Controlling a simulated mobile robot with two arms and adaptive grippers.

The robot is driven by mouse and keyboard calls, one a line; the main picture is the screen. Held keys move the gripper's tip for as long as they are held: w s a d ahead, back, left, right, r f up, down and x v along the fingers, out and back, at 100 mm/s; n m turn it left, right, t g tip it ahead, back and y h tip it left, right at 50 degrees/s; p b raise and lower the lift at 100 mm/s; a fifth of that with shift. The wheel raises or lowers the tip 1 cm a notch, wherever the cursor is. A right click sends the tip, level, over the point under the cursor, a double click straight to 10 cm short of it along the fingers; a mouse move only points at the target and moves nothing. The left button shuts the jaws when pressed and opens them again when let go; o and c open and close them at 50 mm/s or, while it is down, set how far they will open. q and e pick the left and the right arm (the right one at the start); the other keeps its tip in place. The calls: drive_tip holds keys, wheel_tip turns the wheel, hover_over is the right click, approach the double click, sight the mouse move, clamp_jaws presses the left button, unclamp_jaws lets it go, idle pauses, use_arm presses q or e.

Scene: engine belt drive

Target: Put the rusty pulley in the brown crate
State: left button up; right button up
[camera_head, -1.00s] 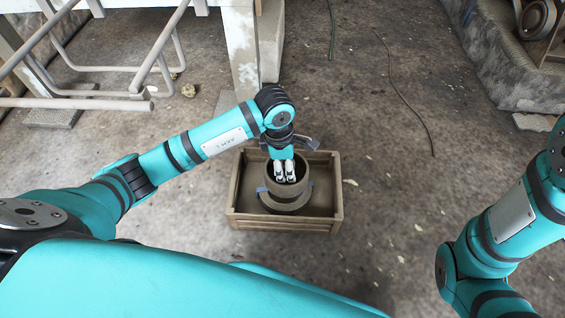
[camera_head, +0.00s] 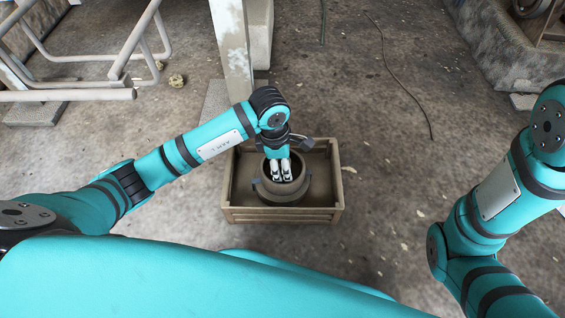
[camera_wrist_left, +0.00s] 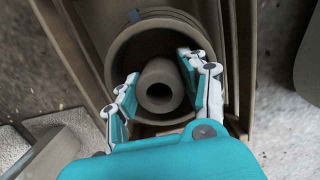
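The rusty pulley (camera_head: 282,196) is a brown-grey ring with a wide rim. It is inside the brown wooden crate (camera_head: 283,216), upright or nearly so. In the left wrist view, the pulley (camera_wrist_left: 119,51) has a hollow round hub (camera_wrist_left: 174,72) at its centre. My left gripper (camera_head: 281,177) points down into the pulley from above. Its two fingers (camera_wrist_left: 158,68) are on either side of the hub, very close to it. I cannot tell whether they press on it. The pulley's underside is hidden. My right gripper is out of view; only its arm shows at the right.
White metal tubing (camera_head: 120,84) and a pale post (camera_head: 232,45) stand at the back left. A stone trough (camera_head: 505,65) is at the upper right. A thin cable (camera_head: 398,82) lies on the concrete floor, which is mostly clear right of the crate.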

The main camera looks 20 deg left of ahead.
use_arm(q)
drive_tip(key=shift+o, duration=1.3)
drive_tip(key=r+p, duration=0.4)
drive_tip(key=r, duration=0.1)
drive_tip(key=a+r+p, duration=0.1)
drive_tip(key=r+p, duration=0.1)
drive_tip(key=r, duration=0.1)
drive_tip(key=shift+s+r, duration=0.1)
drive_tip(key=shift+r, duration=0.1)
drive_tip(key=shift+f, duration=0.1)
